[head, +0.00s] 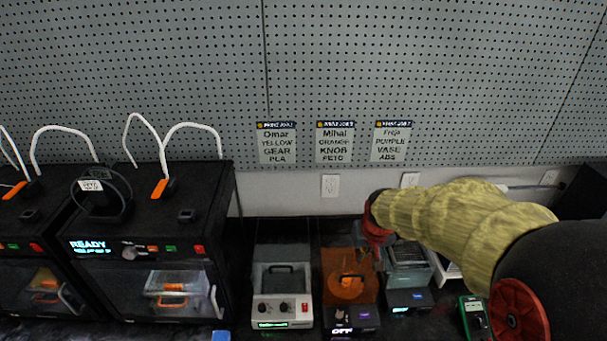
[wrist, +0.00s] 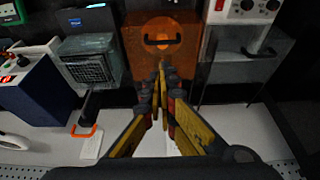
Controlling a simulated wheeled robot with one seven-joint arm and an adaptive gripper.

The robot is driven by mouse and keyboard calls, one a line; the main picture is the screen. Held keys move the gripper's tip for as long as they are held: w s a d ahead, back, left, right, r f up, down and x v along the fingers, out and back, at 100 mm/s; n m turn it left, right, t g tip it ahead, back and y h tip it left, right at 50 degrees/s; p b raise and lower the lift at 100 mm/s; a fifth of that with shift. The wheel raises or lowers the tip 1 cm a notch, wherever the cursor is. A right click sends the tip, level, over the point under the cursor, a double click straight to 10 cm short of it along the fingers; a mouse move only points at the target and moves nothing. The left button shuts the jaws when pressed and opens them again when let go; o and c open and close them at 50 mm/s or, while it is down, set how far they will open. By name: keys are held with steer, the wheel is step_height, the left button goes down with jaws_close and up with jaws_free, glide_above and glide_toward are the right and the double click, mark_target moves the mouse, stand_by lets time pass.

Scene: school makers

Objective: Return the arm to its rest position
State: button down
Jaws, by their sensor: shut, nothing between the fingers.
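My gripper (wrist: 162,70) is shut and empty, its yellow and black fingers meeting at the tips in the wrist view. The tips show in front of an orange box with a black handle (wrist: 165,38); I cannot tell the exact gap. In the head view my arm, in a yellow sleeve, reaches in from the right. Its red wrist end is above the bench between the orange box (head: 346,291) and a grey device with a basket (head: 408,278). My fingers are mostly hidden in the head view.
Black 3D printers (head: 150,215) stand at the left. A white device with knobs (head: 282,306) is left of the orange box. A green meter (head: 474,318) lies under my arm at the right. A pegboard wall (head: 300,60) with three job cards (head: 334,145) closes the back.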

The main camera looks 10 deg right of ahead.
steer(key=s+a+r+n+b, duration=0.1)
steer(key=s+a+r, duration=0.3)
steer(key=s, duration=0.7)
steer(key=s+a+r+n+t+b, duration=0.1)
steer(key=s+a+r+b, duration=0.3)
steer(key=s, duration=0.6)
steer(key=shift+s+a+r+t+y+b, duration=0.35)
steer(key=shift+a+r, duration=0.2)
steer(key=shift+a, duration=0.6)
steer(key=c, duration=2.6)
jaws_free()
